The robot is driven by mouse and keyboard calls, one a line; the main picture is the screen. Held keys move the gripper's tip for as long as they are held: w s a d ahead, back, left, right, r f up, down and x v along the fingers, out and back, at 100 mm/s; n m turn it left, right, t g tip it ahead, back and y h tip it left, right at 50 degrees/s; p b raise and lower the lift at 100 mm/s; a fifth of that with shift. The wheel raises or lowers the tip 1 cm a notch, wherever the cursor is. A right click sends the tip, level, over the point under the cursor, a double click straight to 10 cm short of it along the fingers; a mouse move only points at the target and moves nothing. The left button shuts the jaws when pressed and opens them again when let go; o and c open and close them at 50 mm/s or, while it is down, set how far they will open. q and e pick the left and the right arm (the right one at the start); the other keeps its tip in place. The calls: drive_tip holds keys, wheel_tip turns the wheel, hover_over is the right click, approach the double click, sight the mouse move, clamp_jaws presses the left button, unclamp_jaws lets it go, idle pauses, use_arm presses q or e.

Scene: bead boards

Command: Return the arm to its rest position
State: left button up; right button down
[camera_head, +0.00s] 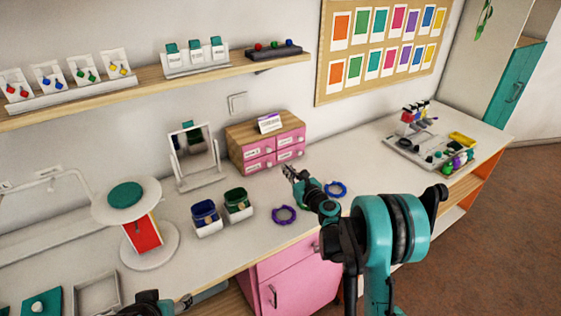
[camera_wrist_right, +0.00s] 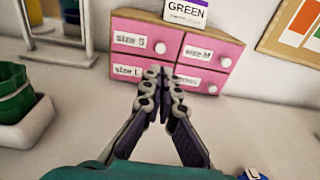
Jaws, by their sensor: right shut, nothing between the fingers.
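My right arm, teal and black, reaches over the white worktop in the head view. Its gripper (camera_head: 289,172) is in front of the small pink drawer box (camera_head: 272,158). In the right wrist view the gripper (camera_wrist_right: 160,76) is shut and empty, its fingertips together in front of the pink drawers (camera_wrist_right: 140,40), which carry size labels. I cannot tell whether the tips touch the drawer fronts. A dark part of my left arm (camera_head: 148,303) shows at the bottom edge of the head view; its finger state is unclear.
A purple ring (camera_head: 284,215) and a blue ring (camera_head: 337,189) lie near my right arm. Blue (camera_head: 205,213) and green (camera_head: 238,203) items in white holders, a mirror (camera_head: 195,155) and a round stand (camera_head: 135,245) are to the left. A tray (camera_head: 425,155) is at right.

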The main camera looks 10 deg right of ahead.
drive_tip(key=s+a+r+n+g, duration=0.3)
drive_tip(key=s+n, duration=0.6)
drive_tip(key=s, duration=0.1)
drive_tip(key=s+a+r+n+g, duration=0.3)
drive_tip(key=s+a+n, duration=0.1)
drive_tip(key=s+n, duration=0.55)
drive_tip(key=s+d+f+n+g+h, duration=0.1)
drive_tip(key=s+d+f+n+h, duration=0.1)
drive_tip(key=s+n, duration=0.5)
drive_tip(key=s+d+f+n+g+h, duration=0.2)
drive_tip(key=s+n, duration=0.5)
drive_tip(key=s, duration=0.7)
drive_tip(key=shift+s+d+f+g+h, duration=0.25)
drive_tip(key=shift+d+f+h, duration=0.4)
drive_tip(key=shift+d, duration=0.5)
